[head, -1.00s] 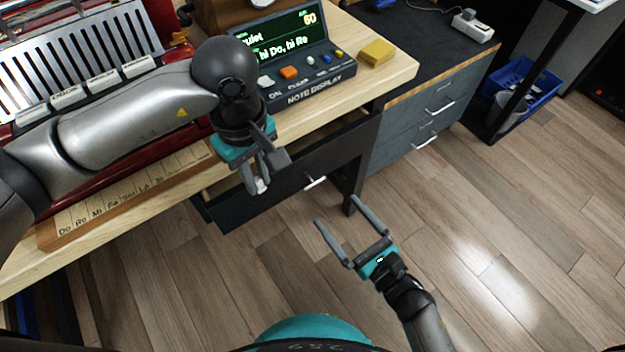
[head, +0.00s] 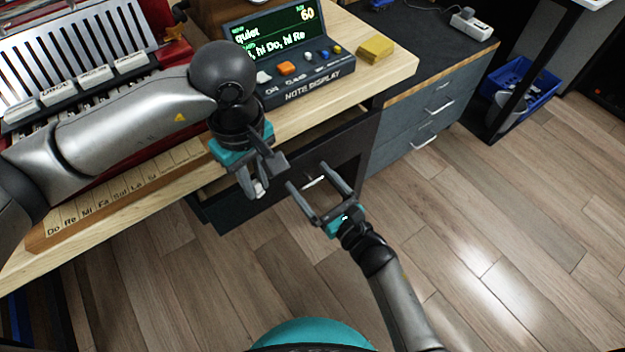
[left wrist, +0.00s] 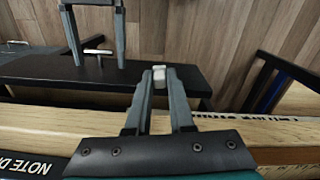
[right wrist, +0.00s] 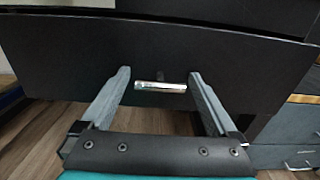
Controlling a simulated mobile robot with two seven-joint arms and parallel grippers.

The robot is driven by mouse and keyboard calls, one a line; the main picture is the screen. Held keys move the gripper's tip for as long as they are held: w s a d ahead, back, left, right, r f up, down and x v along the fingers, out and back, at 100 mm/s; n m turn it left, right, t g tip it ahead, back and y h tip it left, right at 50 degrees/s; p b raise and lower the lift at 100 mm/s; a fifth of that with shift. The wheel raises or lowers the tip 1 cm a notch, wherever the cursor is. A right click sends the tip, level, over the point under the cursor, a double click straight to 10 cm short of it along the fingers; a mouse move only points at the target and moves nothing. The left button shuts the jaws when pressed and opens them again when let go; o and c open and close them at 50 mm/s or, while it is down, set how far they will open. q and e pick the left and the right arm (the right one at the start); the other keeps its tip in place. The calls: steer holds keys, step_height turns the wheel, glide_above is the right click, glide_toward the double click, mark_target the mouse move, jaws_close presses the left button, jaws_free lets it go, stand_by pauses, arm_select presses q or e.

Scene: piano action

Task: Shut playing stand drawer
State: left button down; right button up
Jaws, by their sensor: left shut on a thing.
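The dark playing stand drawer (head: 268,192) sticks out from under the wooden top, with a gap showing behind its front. It has a silver bar handle (head: 315,181), also in the right wrist view (right wrist: 161,87). My right gripper (head: 307,175) is open and empty at the drawer front. In the right wrist view its fingers lie either side of the handle, apart from it. My left gripper (head: 258,190) is shut on a small whitish piece (left wrist: 159,74), above the drawer's left part. Most of the drawer's inside is hidden.
The wooden stand top (head: 385,82) carries a note display (head: 285,55), a yellow block (head: 375,50) and a red keyed instrument (head: 150,57). A grey drawer cabinet (head: 430,110) stands to the right. The floor (head: 480,220) in front is clear.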

jaws_close()
stand_by(0.6)
